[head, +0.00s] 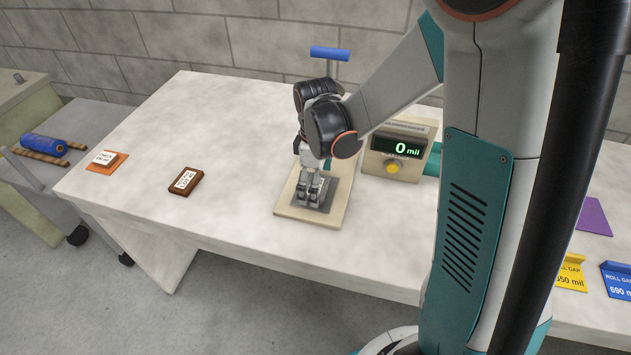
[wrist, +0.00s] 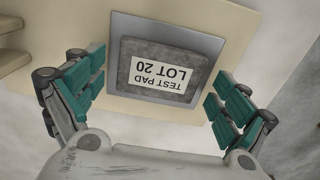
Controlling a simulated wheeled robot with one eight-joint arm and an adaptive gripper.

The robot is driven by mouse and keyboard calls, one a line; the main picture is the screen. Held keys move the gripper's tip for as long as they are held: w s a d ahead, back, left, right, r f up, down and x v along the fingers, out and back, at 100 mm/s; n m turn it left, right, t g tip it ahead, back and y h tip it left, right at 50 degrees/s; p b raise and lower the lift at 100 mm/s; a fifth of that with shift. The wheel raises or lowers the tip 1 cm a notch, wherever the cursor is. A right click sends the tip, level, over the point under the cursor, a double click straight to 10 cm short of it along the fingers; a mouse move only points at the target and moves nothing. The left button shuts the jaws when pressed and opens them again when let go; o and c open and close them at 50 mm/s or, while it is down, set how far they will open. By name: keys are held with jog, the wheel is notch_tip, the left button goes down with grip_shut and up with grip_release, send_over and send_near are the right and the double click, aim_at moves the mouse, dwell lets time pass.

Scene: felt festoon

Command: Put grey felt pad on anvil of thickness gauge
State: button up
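The grey felt pad (wrist: 132,68), labelled "TEST PAD LOT 20", lies flat on the square metal anvil (wrist: 168,22) in the wrist view. The anvil (head: 328,207) sits on the gauge's beige base (head: 291,211) in the head view. My gripper (wrist: 155,82) is open, with one teal finger pair on each side of the pad and gaps showing between. In the head view my gripper (head: 314,190) is low over the anvil and mostly hides the pad. The gauge's display (head: 400,148) reads 0 mil.
A brown labelled block (head: 186,181) and a white-labelled piece (head: 104,158) on an orange sheet (head: 118,165) lie on the table's left. The gauge's blue top bar (head: 329,53) stands behind my wrist. Yellow (head: 571,275) and blue (head: 617,282) roll-gap cards lie at right.

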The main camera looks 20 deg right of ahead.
notch_tip(320, 180, up, 12)
jog(key=p, duration=0.4)
jog(key=shift+r+p, duration=0.15)
jog(key=shift+p, duration=0.15)
